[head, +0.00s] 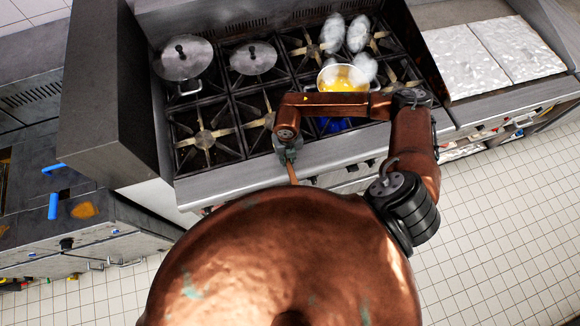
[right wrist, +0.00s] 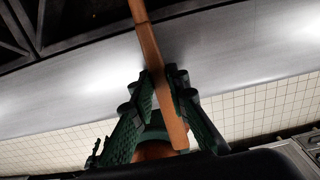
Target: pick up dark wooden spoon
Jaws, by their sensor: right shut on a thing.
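The wooden spoon (head: 292,173) shows in the head view as a short brown handle below my right gripper (head: 288,155), at the stove's front edge. In the right wrist view the spoon's handle (right wrist: 151,45) runs from the top edge down between the green fingers of my right gripper (right wrist: 160,85), which are shut on it. The handle looks medium brown. The spoon's bowl end is not visible in either view. My left gripper is not in view.
The stove (head: 240,165) has a pot with yellow contents (head: 341,84) and blue flame beneath it. Two lidded pots (head: 184,62) stand at the back left, with steam at the back right. Tiled floor (head: 500,220) is open at right.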

